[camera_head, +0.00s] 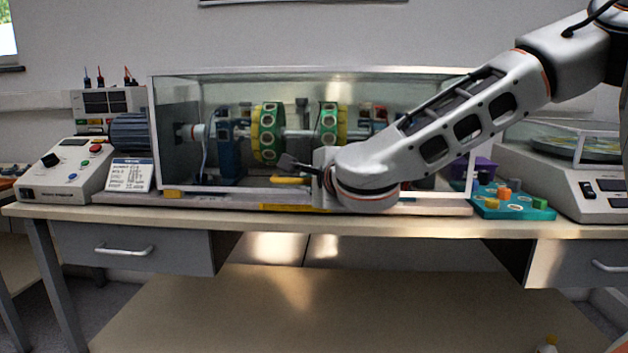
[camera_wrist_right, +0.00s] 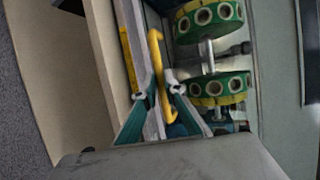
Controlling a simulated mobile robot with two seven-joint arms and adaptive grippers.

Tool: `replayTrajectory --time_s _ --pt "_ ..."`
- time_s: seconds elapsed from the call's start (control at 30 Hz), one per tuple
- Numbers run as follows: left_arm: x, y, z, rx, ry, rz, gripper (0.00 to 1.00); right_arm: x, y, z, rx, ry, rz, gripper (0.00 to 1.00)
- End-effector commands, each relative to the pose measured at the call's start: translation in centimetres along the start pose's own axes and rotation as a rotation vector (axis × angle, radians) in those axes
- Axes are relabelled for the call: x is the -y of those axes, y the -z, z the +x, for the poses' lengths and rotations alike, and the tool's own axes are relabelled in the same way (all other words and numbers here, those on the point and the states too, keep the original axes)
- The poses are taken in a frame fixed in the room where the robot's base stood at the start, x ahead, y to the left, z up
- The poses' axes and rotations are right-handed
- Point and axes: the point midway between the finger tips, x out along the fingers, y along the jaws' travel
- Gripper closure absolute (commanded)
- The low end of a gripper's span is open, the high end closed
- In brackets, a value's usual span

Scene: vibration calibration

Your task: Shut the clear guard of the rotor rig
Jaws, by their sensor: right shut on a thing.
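The rotor rig's clear guard (camera_head: 215,76) is a long transparent box with a pale frame on the bench. Behind its panes are a shaft and green-and-yellow rotor discs (camera_head: 268,132), also in the wrist view (camera_wrist_right: 208,15). A yellow handle (camera_head: 288,180) is on the guard's low front rail; it shows in the wrist view too (camera_wrist_right: 156,48). My right gripper (camera_head: 290,166) is at the front, its teal-sided fingers (camera_wrist_right: 162,90) shut on the handle. The rail lies low along the rig base (camera_head: 130,198); I cannot tell whether it touches. My left gripper is out of view.
A control box (camera_head: 65,178) and a small display card (camera_head: 130,174) stand at the left. A teal tray (camera_head: 515,213) with coloured pieces and a white instrument (camera_head: 575,185) stand at the right. The bench's front edge (camera_head: 300,228) has a narrow clear strip.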

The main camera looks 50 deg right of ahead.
Motion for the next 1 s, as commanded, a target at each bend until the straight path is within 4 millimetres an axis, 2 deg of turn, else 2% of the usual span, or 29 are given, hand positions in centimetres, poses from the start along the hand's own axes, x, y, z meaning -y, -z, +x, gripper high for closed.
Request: replayTrajectory --time_s 0.37,0.4,0.43,0.47,0.8,1.0 --pt "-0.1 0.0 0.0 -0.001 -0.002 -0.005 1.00 -0.1 -0.1 0.0 0.000 0.001 0.000 1.00" --pt "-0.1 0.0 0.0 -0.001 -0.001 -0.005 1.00 -0.1 0.0 0.0 0.000 0.001 0.000 0.82" --pt "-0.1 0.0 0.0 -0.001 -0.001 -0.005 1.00 -0.1 0.0 0.0 -0.001 0.001 0.000 0.74" --pt "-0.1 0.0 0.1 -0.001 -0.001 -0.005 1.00 -0.1 0.0 0.0 -0.001 0.001 0.000 0.73" --pt "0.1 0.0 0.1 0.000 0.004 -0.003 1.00 0.0 0.0 -0.1 -0.001 0.001 0.000 0.73" --pt "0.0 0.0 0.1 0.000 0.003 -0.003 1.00 0.0 0.0 -2.3 0.001 0.002 0.002 0.73"
